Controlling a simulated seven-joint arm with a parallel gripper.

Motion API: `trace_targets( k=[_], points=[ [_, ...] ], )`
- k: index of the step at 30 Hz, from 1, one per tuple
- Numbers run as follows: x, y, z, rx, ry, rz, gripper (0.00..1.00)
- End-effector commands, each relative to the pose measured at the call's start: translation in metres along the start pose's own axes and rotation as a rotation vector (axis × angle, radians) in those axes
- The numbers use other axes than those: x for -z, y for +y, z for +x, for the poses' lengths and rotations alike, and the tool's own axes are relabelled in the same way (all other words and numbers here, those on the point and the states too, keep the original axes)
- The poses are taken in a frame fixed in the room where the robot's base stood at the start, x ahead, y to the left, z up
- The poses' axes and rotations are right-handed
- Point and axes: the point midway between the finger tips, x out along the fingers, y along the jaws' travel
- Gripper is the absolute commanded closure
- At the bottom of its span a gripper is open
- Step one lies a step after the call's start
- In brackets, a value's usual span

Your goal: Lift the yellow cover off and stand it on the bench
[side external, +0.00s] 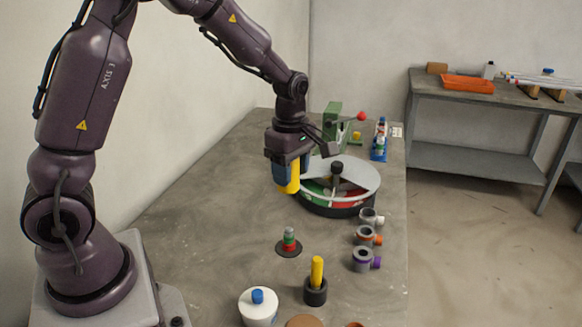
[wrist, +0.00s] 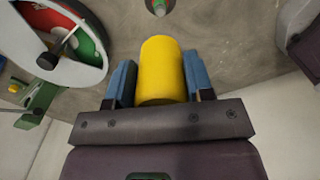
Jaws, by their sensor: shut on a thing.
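The yellow cover (side external: 294,184) is a plain cylinder held upright in my gripper (side external: 286,172), above the bench and clear of it, beside the round tray. In the wrist view, the blue fingers of my gripper (wrist: 161,80) press the cover (wrist: 161,66) from both sides. A small stack of coloured pieces (side external: 289,240) stands uncovered on a dark round base, nearer the camera than the cover. The top of this stack also shows at the upper edge of the wrist view (wrist: 158,6).
A round divided tray (side external: 362,182) with a partial lid and black knob stands right of my gripper. A green machine (side external: 332,118) is behind. Pipe fittings (side external: 362,259), a yellow peg (side external: 317,271) in a black holder and a white jar (side external: 258,309) stand nearer. The bench's left side is bare.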

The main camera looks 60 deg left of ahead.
Motion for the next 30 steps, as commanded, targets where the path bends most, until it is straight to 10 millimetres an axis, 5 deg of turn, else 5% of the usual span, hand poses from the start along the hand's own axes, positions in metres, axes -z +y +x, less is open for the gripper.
trace_targets(
  k=[5,13,20,30],
  points=[
    [-0.009,0.012,0.042,0.007,0.002,0.014,0.75],
    [-0.040,0.060,0.108,0.004,0.001,0.019,0.75],
    [-0.055,0.087,0.115,0.000,-0.002,0.005,0.75],
    [-0.055,0.089,0.138,0.004,0.000,-0.002,0.75]
  ],
)
